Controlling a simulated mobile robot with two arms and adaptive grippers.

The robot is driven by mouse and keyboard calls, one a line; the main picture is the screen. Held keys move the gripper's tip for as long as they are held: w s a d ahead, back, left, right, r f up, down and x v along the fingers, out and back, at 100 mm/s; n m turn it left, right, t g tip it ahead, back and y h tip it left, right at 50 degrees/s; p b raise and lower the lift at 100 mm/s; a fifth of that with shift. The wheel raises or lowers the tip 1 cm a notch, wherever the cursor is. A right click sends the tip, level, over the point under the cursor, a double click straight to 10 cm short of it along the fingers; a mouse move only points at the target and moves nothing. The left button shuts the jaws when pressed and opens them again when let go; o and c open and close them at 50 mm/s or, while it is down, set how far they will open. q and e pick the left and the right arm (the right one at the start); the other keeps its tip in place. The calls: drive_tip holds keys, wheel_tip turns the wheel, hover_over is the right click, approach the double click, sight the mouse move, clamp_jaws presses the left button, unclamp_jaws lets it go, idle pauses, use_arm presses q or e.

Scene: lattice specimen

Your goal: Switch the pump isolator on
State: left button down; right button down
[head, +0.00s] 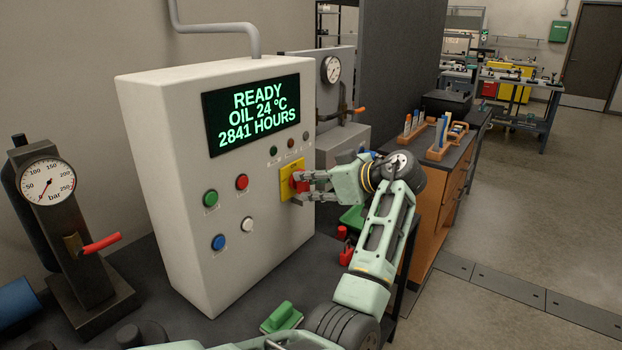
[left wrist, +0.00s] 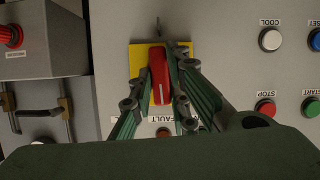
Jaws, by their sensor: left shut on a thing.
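The pump isolator is a red handle (head: 300,182) on a yellow square plate (head: 285,181), at the right side of the pale control cabinet's front (head: 165,130). My left gripper (head: 299,187) reaches it from the right and is shut on the red handle. In the left wrist view, the handle (left wrist: 159,68) lies between the two fingers, over the yellow plate (left wrist: 137,55). It stands nearly upright in that picture, slightly tilted. The fingers partly cover the plate and its lower label. The cabinet display (head: 258,115) reads READY, OIL 24 °C, 2841 HOURS. My right gripper is not in view.
Green (head: 210,198), red (head: 242,182), blue (head: 218,242) and white (head: 247,225) buttons sit left of the isolator. A pressure gauge (head: 47,182) with a red lever stands at left.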

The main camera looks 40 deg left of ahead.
use_arm(q)
drive_tip(key=shift+m, duration=0.3)
idle(0.4)
drive_tip(key=c, duration=1.7)
unclamp_jaws()
drive_tip(key=v, duration=1.2)
drive_tip(key=shift+w+r, duration=0.1)
drive_tip(key=shift+w, duration=0.1)
